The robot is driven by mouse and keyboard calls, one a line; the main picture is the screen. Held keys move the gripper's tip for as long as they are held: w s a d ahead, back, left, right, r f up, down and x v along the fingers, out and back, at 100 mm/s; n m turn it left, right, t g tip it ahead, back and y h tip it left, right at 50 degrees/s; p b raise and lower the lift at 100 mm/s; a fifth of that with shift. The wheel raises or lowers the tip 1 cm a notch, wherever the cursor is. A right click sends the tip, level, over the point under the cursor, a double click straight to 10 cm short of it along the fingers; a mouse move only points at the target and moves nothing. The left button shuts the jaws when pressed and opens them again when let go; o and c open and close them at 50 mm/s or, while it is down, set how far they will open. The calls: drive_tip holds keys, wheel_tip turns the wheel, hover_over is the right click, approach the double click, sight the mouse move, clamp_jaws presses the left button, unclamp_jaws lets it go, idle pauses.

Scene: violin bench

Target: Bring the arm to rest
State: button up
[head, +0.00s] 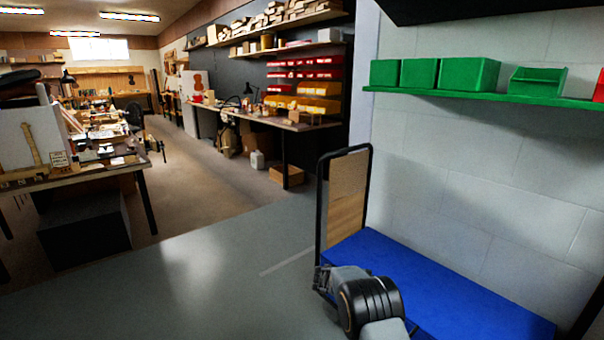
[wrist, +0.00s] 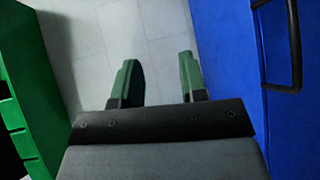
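My gripper (wrist: 160,80) shows in the wrist view with its two green-padded fingers spread apart. Nothing is between them, and the pale block wall shows through the gap. In the head view, part of my arm (head: 370,302), grey with a black ribbed joint, is at the bottom, in front of the blue surface. I cannot make out the fingers there.
A blue-topped platform (head: 440,285) stands along the wall, with a black upright frame (head: 369,190) at its left end. A green shelf (head: 420,93) with green bins (head: 470,74) hangs above. Workbenches stand further back left; the grey floor (head: 170,275) is open.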

drive_tip(key=s+r+y+p, duration=0.4)
drive_tip(key=s+r+p, duration=0.25)
drive_tip(key=r, duration=0.65)
drive_tip(key=s+r+y+p, duration=0.5)
drive_tip(key=s+r+p, duration=0.15)
drive_tip(key=r, duration=0.55)
drive_tip(key=s+a+r+t+y+p, duration=0.2)
drive_tip(key=s+a+r+y+p, duration=0.1)
drive_tip(key=s+r+p, duration=0.3)
drive_tip(key=s+a+r+t+y+p, duration=0.3)
drive_tip(key=s+a+r+y+p, duration=0.1)
drive_tip(key=s+r, duration=0.5)
drive_tip(key=shift+s+a+r+n+p, duration=0.25)
drive_tip(key=shift+s+a+n+p, duration=0.25)
drive_tip(key=shift+p, duration=0.7)
